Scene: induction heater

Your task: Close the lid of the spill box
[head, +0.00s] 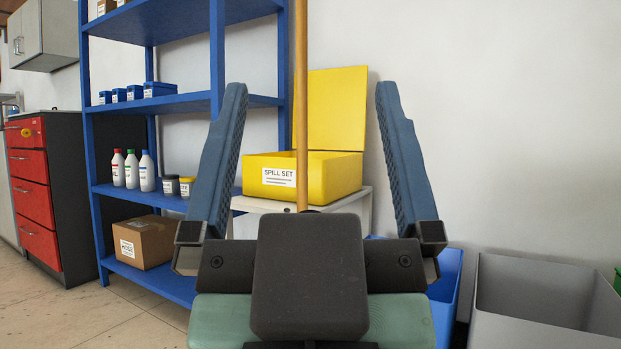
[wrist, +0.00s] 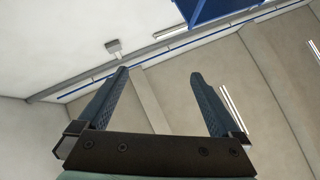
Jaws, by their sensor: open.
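The yellow spill box (head: 334,178) stands on a small white table in the head view, with a "SPILL SET" label on its front. Its yellow lid (head: 337,108) is open and stands upright at the back. My gripper (head: 306,95) is raised in front of the box in the head view, its two blue fingers wide apart and nothing between them touching them. The gripper appears nearer to me than the box. In the wrist view my open gripper (wrist: 160,75) points up towards the ceiling, and the box is not seen there.
A wooden pole (head: 301,60) stands upright in front of the box. A blue shelf (head: 217,60) with bottles and a cardboard box (head: 144,241) is on the left. The white table (head: 345,201) carries the box. A grey bin (head: 545,299) is at right.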

